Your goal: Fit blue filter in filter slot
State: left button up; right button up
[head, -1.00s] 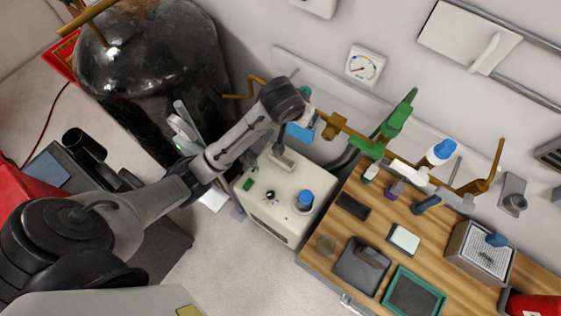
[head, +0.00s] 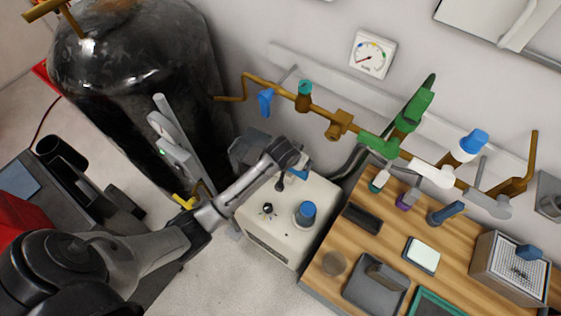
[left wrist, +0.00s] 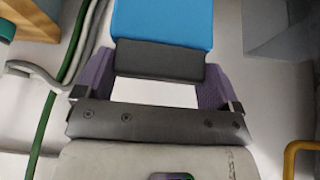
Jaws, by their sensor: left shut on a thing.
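My left gripper (left wrist: 155,88) is shut on the blue filter (left wrist: 163,22). The filter is a bright blue block with a dark grey lower part, and this grey part sits between the purple fingers. In the head view my left gripper (head: 298,163) is above the rear of the white machine (head: 275,243), and only a little of the blue filter (head: 299,173) shows below it. I cannot make out the filter slot; the arm covers part of the machine's top. My right gripper is in neither view.
A blue knob (head: 306,211) stands on the machine's top. Brass pipe (head: 320,115) with valves runs along the wall behind. A wooden bench (head: 330,240) with trays is at the right. A large black tank (head: 135,75) stands at the left.

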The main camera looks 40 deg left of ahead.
pick_arm(q)
jog(key=a+f+b, duration=0.1)
jog(key=a+f, duration=0.6)
jog(key=f, duration=0.1)
jog(key=shift+w+f, duration=0.1)
jog(key=shift+f, duration=0.2)
dwell(0.3)
jog(key=o, duration=0.9)
jog(key=shift+c, duration=0.2)
